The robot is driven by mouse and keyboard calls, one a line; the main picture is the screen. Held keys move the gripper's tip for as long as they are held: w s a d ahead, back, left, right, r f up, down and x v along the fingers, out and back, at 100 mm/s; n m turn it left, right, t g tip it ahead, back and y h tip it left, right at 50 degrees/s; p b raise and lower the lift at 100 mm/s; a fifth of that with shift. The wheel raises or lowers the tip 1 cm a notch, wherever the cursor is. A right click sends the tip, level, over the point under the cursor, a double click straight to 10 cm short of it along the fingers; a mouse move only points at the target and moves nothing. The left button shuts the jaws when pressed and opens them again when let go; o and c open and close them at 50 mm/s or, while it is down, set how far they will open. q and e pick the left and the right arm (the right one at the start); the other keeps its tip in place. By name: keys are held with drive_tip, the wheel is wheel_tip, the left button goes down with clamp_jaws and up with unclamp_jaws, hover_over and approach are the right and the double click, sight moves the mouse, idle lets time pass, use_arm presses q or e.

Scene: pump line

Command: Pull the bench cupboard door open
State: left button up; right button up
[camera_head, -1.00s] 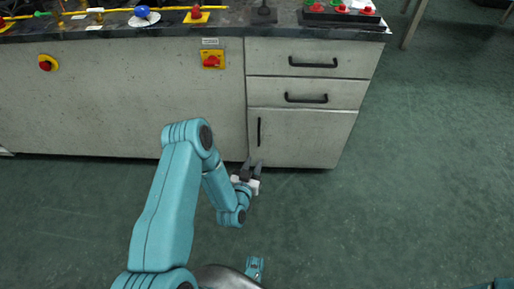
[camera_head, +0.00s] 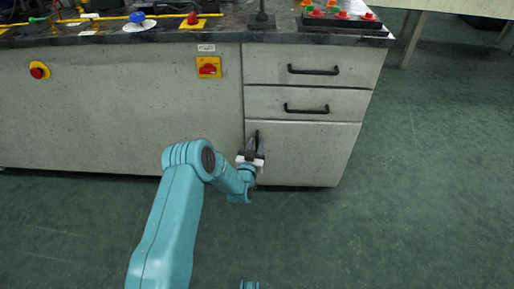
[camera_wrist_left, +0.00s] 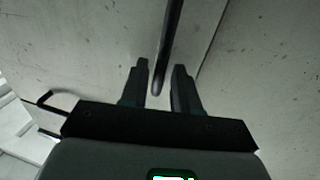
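The cupboard door (camera_head: 310,156) is the grey panel below two drawers at the right end of the bench, and it looks closed. Its black vertical handle is partly hidden by my gripper in the head view. In the left wrist view the handle (camera_wrist_left: 170,45) runs down between the two fingers, with its end near the fingertips. My left gripper (camera_head: 250,147) is at the handle. In the left wrist view the left gripper (camera_wrist_left: 160,75) is open, one finger on each side of the bar, with a gap to both. My right gripper is not seen.
Two drawers with black handles (camera_head: 313,71) (camera_head: 306,110) are above the door. A yellow box with a red switch (camera_head: 208,68) and a red button (camera_head: 38,71) are on the bench front. The green floor (camera_head: 420,200) to the right is clear.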

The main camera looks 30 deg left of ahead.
use_arm(q)
drive_tip(key=shift+w+a, duration=0.1)
drive_tip(key=shift+w, duration=0.45)
drive_tip(key=shift+c, duration=0.3)
clamp_jaws()
